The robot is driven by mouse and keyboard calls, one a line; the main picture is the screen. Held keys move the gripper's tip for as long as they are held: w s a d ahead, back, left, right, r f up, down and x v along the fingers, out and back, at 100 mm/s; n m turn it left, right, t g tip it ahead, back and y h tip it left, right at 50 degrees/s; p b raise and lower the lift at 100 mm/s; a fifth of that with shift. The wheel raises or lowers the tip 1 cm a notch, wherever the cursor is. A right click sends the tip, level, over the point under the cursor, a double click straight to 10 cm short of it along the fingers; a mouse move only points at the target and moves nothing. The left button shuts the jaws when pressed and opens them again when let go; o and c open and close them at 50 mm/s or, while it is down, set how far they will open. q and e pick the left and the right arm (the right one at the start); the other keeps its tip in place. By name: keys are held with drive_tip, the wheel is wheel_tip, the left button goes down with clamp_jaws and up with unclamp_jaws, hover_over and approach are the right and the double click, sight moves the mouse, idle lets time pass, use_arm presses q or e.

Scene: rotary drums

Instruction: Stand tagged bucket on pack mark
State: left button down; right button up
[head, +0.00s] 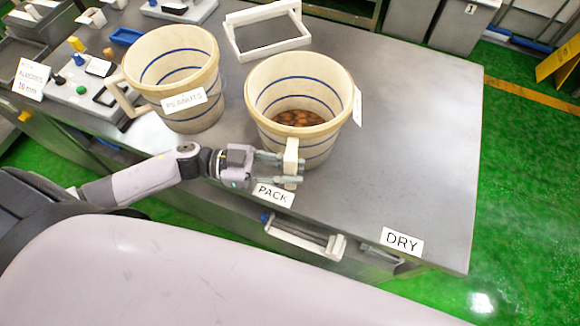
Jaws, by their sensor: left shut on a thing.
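A cream bucket with blue rings (300,105) stands at the middle of the grey table, with brown nut-like pieces in its bottom. A white tag (357,106) hangs on its right side, its text turned away. My left gripper (288,170) is shut on this bucket's pale handle (291,152) at the near side. A second cream bucket (172,75) stands to the left, with a PEANUTS tag (184,101) and its handle at the left. A PACK label (273,194) is at the table's front edge, just below my gripper; a DRY label (402,241) is farther right. My right gripper is out of view.
A white-framed tray (267,34) lies behind the buckets. An ALMONDS label (31,79) and a board with coloured knobs (84,83) are at the left. The table's right part (425,150) is clear. A drawer handle (304,238) juts from the front.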

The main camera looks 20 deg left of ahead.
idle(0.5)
use_arm(q)
drive_tip(key=shift+f, duration=0.15)
drive_tip(key=c, duration=1.4)
unclamp_jaws()
drive_tip(key=shift+o, duration=0.2)
drive_tip(key=shift+f, duration=0.25)
drive_tip(key=o, duration=1)
drive_tip(key=shift+r, duration=0.15)
drive_tip(key=shift+c, duration=0.2)
drive_tip(key=v, duration=0.9)
drive_tip(key=shift+s, duration=0.1)
